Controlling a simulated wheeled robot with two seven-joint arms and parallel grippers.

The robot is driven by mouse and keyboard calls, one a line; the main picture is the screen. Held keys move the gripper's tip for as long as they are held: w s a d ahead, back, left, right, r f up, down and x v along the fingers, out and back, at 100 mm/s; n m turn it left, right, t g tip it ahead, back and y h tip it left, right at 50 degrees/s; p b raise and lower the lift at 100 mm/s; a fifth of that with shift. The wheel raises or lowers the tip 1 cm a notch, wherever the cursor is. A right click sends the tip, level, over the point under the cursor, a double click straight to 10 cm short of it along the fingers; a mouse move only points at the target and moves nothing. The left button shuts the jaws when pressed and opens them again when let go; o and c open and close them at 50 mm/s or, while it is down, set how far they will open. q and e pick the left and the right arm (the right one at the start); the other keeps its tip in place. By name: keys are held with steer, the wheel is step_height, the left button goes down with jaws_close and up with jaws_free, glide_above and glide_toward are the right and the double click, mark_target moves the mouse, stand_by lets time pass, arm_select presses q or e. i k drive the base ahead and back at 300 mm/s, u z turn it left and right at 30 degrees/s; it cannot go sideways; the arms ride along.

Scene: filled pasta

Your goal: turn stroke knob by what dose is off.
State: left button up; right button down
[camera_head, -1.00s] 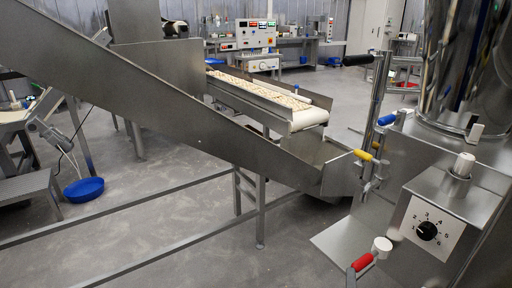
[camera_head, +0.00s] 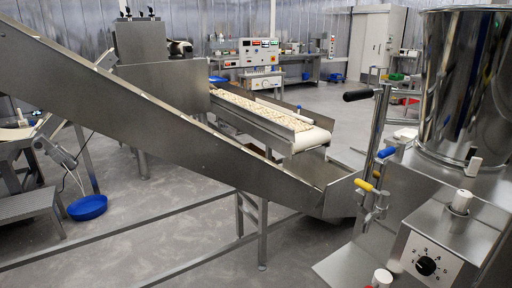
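The stroke knob (camera_head: 426,265) is a black round knob on a white numbered dial plate (camera_head: 432,254), on the front of a steel machine at the lower right. Its pointer is too small to read surely. A large shiny steel hopper (camera_head: 466,85) stands above it. A control box with coloured displays (camera_head: 259,48) stands at the back middle; its readings are too small to read. Neither of my grippers shows in the head view.
A steel inclined conveyor (camera_head: 170,115) crosses from upper left to the middle. A belt (camera_head: 270,112) carries small pale pieces. Levers with yellow and blue grips (camera_head: 364,185) stand left of the dial. A blue bowl (camera_head: 87,207) lies at the left. Grey floor is open at lower left.

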mark_target(425, 266)
steer(key=z, duration=1.05)
steer(key=i, duration=0.35)
steer(key=u, duration=0.15)
